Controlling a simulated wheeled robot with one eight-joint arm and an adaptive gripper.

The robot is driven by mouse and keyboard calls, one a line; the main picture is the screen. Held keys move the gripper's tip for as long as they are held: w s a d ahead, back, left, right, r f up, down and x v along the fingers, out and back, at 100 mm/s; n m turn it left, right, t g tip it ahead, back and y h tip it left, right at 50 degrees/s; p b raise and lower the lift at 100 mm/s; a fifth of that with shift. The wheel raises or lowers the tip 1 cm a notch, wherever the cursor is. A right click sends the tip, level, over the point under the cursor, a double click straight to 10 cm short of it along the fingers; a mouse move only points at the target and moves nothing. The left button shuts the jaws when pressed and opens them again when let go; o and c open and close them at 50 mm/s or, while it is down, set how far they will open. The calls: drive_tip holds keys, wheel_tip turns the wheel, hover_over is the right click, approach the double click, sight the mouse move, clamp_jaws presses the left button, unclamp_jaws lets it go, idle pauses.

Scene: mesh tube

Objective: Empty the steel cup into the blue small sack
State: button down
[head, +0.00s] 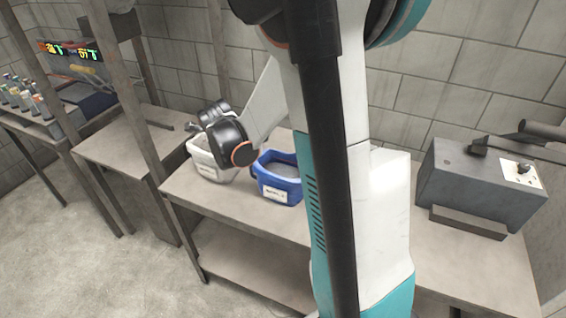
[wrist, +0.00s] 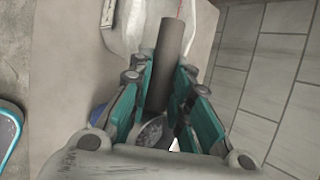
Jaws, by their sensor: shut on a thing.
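The blue small sack (head: 278,180) stands upright and open on the table, with a white label on its front and dark grey inside its mouth. My gripper (wrist: 160,78) has its teal finger pads close on both sides of a dark grey cylindrical thing (wrist: 172,55), which looks like the steel cup. A speckled grey patch (wrist: 150,131) shows between the fingers near the palm; I cannot tell whether it belongs to the cup. In the head view my wrist is above the white sack, left of the blue one, and hides my fingertips and the cup.
A white sack (head: 206,163) with a label stands just left of the blue one. A grey box machine (head: 478,185) stands at the right. Wooden posts and another bench (head: 128,153) are at the left.

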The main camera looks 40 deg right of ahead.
drive_tip(key=shift+r, duration=0.1)
drive_tip(key=shift+s+d+r+m+t+y+p, duration=0.4)
drive_tip(key=shift+s+d+r+y+p, duration=0.2)
drive_tip(key=shift+d+r+p, duration=0.1)
drive_tip(key=shift+s+d+r+m+t+y, duration=0.25)
drive_tip(key=shift+s+d+m+t+y, duration=0.15)
drive_tip(key=shift+s+d+t+y, duration=0.25)
drive_tip(key=shift+s+d+r+m+t+y, duration=0.25)
drive_tip(key=shift+s+d+m+t+y, duration=0.25)
drive_tip(key=shift+d, duration=0.25)
drive_tip(key=shift+s+d+r+b, duration=0.15)
drive_tip(key=shift+d+b, duration=0.05)
drive_tip(key=shift+b, duration=0.1)
